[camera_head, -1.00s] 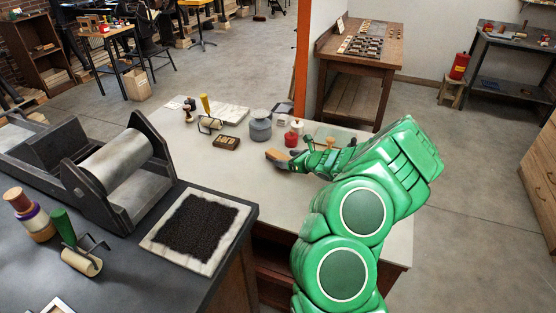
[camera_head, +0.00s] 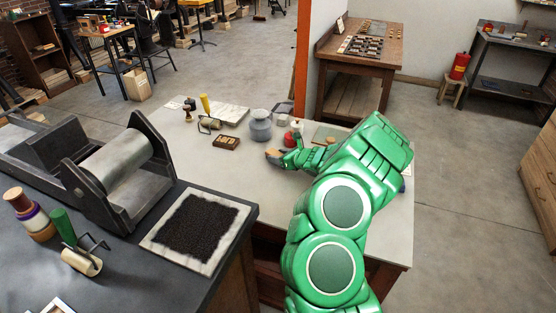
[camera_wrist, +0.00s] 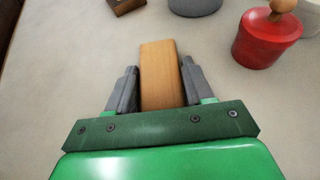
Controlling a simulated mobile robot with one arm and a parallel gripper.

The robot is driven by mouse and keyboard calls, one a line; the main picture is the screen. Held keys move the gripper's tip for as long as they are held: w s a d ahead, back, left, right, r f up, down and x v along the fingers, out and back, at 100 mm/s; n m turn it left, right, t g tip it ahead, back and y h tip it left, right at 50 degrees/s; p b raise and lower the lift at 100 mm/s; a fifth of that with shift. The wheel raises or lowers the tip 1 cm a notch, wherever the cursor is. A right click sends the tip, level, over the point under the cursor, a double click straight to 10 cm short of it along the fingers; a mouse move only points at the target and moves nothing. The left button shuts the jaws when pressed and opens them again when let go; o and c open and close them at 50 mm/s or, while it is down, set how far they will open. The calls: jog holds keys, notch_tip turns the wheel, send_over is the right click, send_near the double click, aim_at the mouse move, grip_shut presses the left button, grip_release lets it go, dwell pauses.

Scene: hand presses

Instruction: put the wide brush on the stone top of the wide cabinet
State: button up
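A brush with a tan wooden body (camera_head: 273,152) lies on the pale top of the wide cabinet (camera_head: 235,172) in the head view. In the wrist view its wooden part (camera_wrist: 160,72) points away from me, with its near end hidden by my gripper's green palm. My gripper (camera_wrist: 160,82) has one grey finger on each side of the wood. Only thin gaps show beside it, and firm contact cannot be made out. In the head view my gripper (camera_head: 286,153) is low at the brush, partly hidden by my green arm. The bristles are not clear.
A red pot (camera_wrist: 268,38) with a wooden knob stands right of the brush. A grey jar (camera_head: 260,126) and a small dark wooden box (camera_head: 226,142) stand behind. A dark counter with an inked slab (camera_head: 197,232) is at front left. The pale top's front left is clear.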

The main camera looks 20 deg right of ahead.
jog(key=c, duration=0.6)
jog(key=shift+o, duration=0.2)
jog(key=shift+r, duration=0.75)
jog(key=s+a+r, duration=0.4)
jog(key=s+r, duration=0.8)
jog(key=s, duration=0.1)
jog(key=w+a+r, duration=0.4)
jog(key=a+r, duration=0.3)
jog(key=a, duration=0.2)
jog(key=w+a+r+m+h, duration=0.1)
jog(key=w+a+r, duration=0.3)
jog(key=a+r, duration=0.4)
jog(key=shift+a, duration=0.75)
